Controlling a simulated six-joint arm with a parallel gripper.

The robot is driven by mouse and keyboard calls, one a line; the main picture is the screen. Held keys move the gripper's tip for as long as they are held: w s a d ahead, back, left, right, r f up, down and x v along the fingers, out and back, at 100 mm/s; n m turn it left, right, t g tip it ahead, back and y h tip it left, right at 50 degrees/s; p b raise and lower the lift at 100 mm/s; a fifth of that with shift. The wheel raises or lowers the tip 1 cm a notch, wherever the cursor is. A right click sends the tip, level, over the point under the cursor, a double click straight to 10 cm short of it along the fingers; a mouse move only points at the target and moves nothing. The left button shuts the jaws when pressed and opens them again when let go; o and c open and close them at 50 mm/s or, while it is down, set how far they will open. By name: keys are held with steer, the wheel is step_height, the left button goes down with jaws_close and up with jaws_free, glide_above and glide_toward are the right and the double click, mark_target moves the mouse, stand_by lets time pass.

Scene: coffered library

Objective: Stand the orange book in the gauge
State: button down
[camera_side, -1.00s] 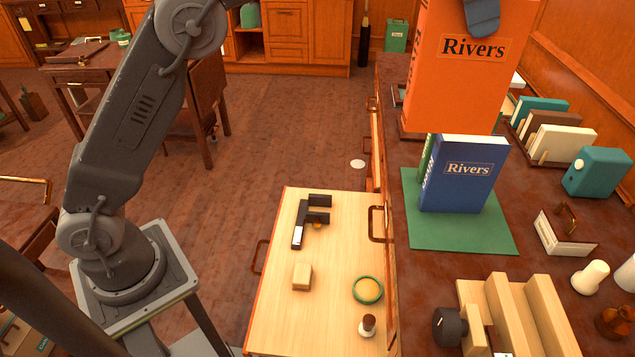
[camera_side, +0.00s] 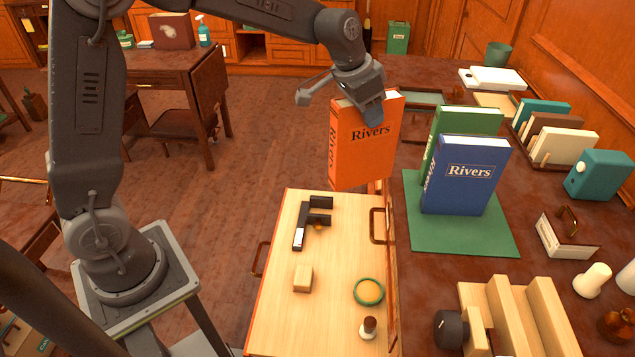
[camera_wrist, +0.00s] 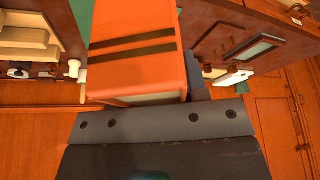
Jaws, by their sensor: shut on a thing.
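The orange book (camera_side: 362,150), titled "Rivers", hangs upright in my gripper (camera_side: 372,110), which is shut on its top edge. The book is in the air near the far end of the pale drawer, left of the dark counter. In the wrist view the orange book (camera_wrist: 135,45) shows its spine with two dark bands, close against my gripper (camera_wrist: 155,105). The gauge is probably the wooden stepped block with a dark knob (camera_side: 505,320), at the near end of the counter; its slots are partly cut off by the frame. The far fingertip is hidden behind the book.
A blue book (camera_side: 463,178) and a green book (camera_side: 468,120) stand upright on a green mat (camera_side: 465,238). The open drawer (camera_side: 335,265) holds a black tool, a small block and a round tin. A teal box (camera_side: 598,175) and a white cup (camera_side: 592,280) stand at right.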

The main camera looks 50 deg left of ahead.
steer(key=s+a+f+n+y, duration=0.1)
steer(key=s+a+f+n, duration=0.15)
steer(key=f, duration=0.45)
steer(key=s+a+f+n, duration=0.1)
steer(key=s+a+f, duration=0.3)
steer(key=f, duration=0.2)
steer(key=w+a+f+m+h, duration=0.1)
steer(key=w+a+f+m, duration=0.3)
steer(key=w, duration=0.3)
steer(key=w+a+f+m+g+h, duration=0.1)
steer(key=w+a+f+m, duration=0.4)
steer(key=w+a+f, duration=0.1)
steer(key=shift+w+a+h, duration=0.2)
steer(key=shift+w+h, duration=0.2)
steer(key=shift+w, duration=0.45)
